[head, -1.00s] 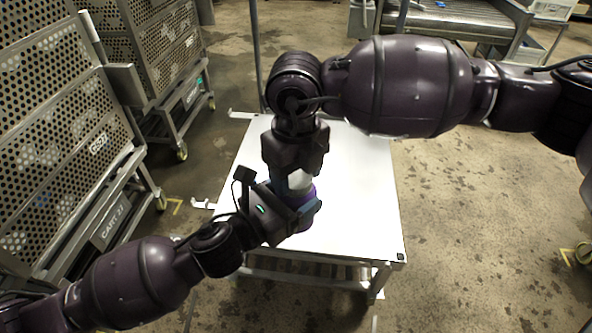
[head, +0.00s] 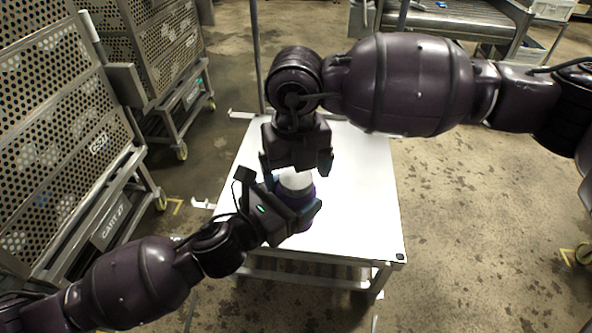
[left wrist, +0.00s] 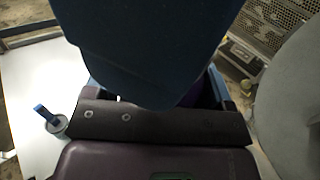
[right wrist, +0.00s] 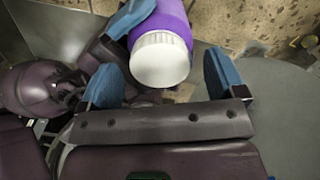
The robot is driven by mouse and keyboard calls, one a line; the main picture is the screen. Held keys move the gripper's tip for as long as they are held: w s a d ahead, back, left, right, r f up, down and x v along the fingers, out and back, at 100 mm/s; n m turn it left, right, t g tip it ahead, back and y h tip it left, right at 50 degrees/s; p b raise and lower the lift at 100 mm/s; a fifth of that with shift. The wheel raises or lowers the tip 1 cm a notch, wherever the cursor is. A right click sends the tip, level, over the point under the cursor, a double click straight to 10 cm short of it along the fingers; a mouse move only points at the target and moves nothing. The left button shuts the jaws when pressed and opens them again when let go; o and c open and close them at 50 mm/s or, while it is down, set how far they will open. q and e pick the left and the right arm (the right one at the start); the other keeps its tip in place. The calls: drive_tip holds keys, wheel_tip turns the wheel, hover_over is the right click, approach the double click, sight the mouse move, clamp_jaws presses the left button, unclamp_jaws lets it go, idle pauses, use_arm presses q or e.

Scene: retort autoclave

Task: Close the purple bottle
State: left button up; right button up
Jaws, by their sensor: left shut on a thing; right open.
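The purple bottle (head: 306,218) stands upright over the white table, with a white cap (head: 296,181) on its top. In the right wrist view the cap (right wrist: 160,62) faces the camera and the purple body (right wrist: 168,16) shows behind it. My left gripper (head: 300,204) is shut around the bottle's body; in the left wrist view a blue finger hides most of the bottle, leaving a purple strip (left wrist: 195,93). My right gripper (head: 297,170) is open just above the cap, its blue fingers on either side and apart from it. The cap's seating cannot be judged.
The white table (head: 365,205) is clear on the right. A small round grey item with a blue part (left wrist: 52,120) shows beside the bottle in the left wrist view. Perforated carts (head: 60,140) stand at left, and a metal conveyor (head: 460,18) is at the back.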

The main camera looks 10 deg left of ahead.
use_arm(q)
drive_tip(key=shift+r, duration=0.1)
use_arm(e)
wheel_tip(320, 180, up, 12)
drive_tip(key=shift+f, duration=0.25)
idle(0.6)
